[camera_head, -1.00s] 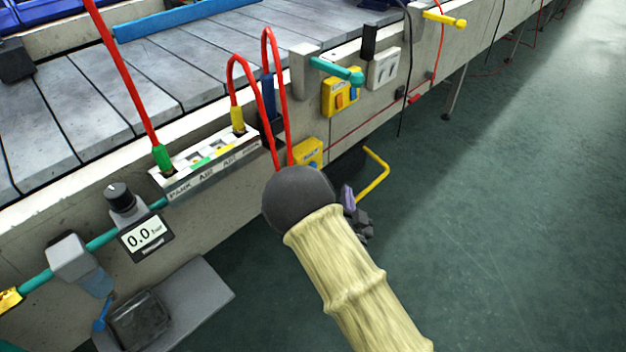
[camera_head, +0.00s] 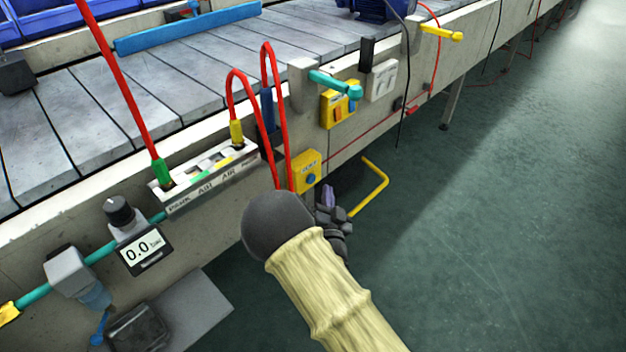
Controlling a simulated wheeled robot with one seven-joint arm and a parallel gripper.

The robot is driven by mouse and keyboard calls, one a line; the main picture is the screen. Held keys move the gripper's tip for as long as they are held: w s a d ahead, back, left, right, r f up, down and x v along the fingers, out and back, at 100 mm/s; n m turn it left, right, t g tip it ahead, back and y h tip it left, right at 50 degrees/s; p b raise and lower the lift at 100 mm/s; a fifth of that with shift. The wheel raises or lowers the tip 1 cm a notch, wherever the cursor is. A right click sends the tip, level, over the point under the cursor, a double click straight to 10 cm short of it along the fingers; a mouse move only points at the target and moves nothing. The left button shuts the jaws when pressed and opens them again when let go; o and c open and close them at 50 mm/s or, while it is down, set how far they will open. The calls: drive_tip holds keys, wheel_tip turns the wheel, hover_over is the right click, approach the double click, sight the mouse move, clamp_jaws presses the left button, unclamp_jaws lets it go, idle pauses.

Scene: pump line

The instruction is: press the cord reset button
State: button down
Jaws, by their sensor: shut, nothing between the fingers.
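A small yellow box (camera_head: 306,158) with a round blue button (camera_head: 311,178) is on the side of the conveyor frame, near the middle of the head view. It has a small label above the button that is too blurred to read surely. My gripper (camera_head: 329,199) is dark with a purplish tip and is shut and empty. It appears just below and right of the blue button in the picture, partly hidden behind my dark wrist and pale sleeve. I cannot tell its distance from the button; no contact shows.
A second yellow box (camera_head: 340,104) with orange and blue buttons sits higher right, under a teal handle (camera_head: 335,83). Red hoses (camera_head: 268,110) loop down close left of the button. A yellow bent bar (camera_head: 377,187) juts out at right. The green floor is clear on the right.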

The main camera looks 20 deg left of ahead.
drive_tip(key=shift+w+a, duration=0.25)
drive_tip(key=shift+a, duration=0.35)
drive_tip(key=shift+w+a, duration=0.25)
drive_tip(key=shift+a, duration=0.3)
idle(1.2)
drive_tip(key=shift+w+a, duration=0.15)
drive_tip(key=shift+a, duration=0.2)
drive_tip(key=shift+w+a+b, duration=0.2)
drive_tip(key=shift+a+b, duration=0.1)
drive_tip(key=shift+a, duration=0.1)
idle(0.7)
drive_tip(key=shift+d, duration=0.15)
drive_tip(key=shift+s+d, duration=0.35)
drive_tip(key=shift+d, duration=0.3)
drive_tip(key=shift+s+d, duration=0.3)
drive_tip(key=shift+d, duration=0.45)
drive_tip(key=shift+s+d, duration=0.35)
drive_tip(key=shift+d, duration=0.45)
drive_tip(key=shift+s+d, duration=0.3)
drive_tip(key=shift+d, duration=0.45)
